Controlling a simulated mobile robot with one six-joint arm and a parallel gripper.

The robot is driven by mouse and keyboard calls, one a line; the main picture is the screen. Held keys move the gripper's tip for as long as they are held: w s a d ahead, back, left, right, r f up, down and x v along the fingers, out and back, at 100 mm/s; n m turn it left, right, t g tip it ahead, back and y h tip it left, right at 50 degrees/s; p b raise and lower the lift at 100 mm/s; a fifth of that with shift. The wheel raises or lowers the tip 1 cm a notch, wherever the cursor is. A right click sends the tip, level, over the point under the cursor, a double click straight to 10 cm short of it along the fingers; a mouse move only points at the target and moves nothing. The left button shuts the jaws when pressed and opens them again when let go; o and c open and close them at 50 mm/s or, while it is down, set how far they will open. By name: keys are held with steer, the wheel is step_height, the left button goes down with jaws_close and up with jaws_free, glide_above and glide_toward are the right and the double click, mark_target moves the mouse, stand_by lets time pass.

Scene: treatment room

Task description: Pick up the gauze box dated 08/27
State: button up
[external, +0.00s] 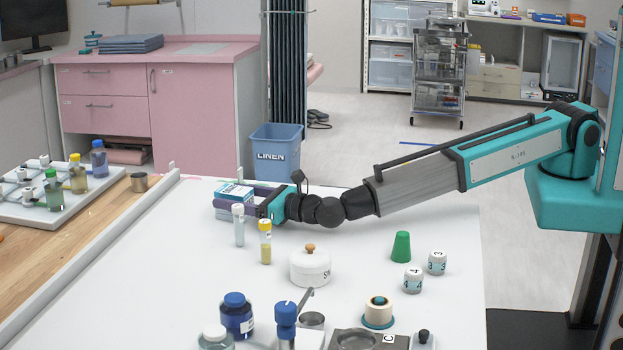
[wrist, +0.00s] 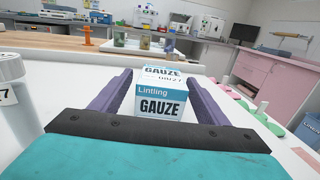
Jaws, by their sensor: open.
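A white and blue gauze box (external: 236,190) sits at the far left part of the white table. In the wrist view the box (wrist: 162,105) reads "Lintling GAUZE" on its near face, and its top carries a date that looks like 08/27, partly hard to read. My gripper (external: 229,206) is open, with its purple fingers on either side of the box. In the wrist view my gripper (wrist: 158,82) shows the box between the fingers, with a narrow gap visible at the right; whether the left finger touches cannot be told.
A white-capped tube (external: 239,228) and a yellow-capped tube (external: 265,245) stand close to my gripper. A blue-capped jar (external: 236,318) stands front left.

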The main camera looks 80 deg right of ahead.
mark_target(223, 187)
steer(key=shift+w+d+p, duration=0.2)
steer(key=shift+w+p, duration=0.1)
steer(key=shift+w, duration=0.75)
steer(key=shift+w+d+p, duration=0.15)
steer(key=shift+w+p, duration=0.15)
steer(key=shift+w, duration=0.75)
steer(key=c, duration=1.2)
steer(key=shift+r, duration=0.15)
steer(key=shift+r+b, duration=0.45)
steer(key=shift+r, duration=0.95)
steer(key=shift+s+d+r, duration=0.1)
steer(key=shift+s+r, duration=0.1)
steer(key=shift+s, duration=0.2)
steer(key=s+d+b, duration=0.1)
steer(key=s, duration=0.3)
steer(key=s+d+r+b, duration=0.1)
steer(key=s+d, duration=0.1)
steer(key=s, duration=0.3)
steer(key=s+d+b, duration=0.1)
steer(key=s, duration=0.4)
steer(key=shift+s+d+r, duration=0.2)
steer(key=shift+s+d, duration=0.05)
steer(key=shift+d, duration=0.1)
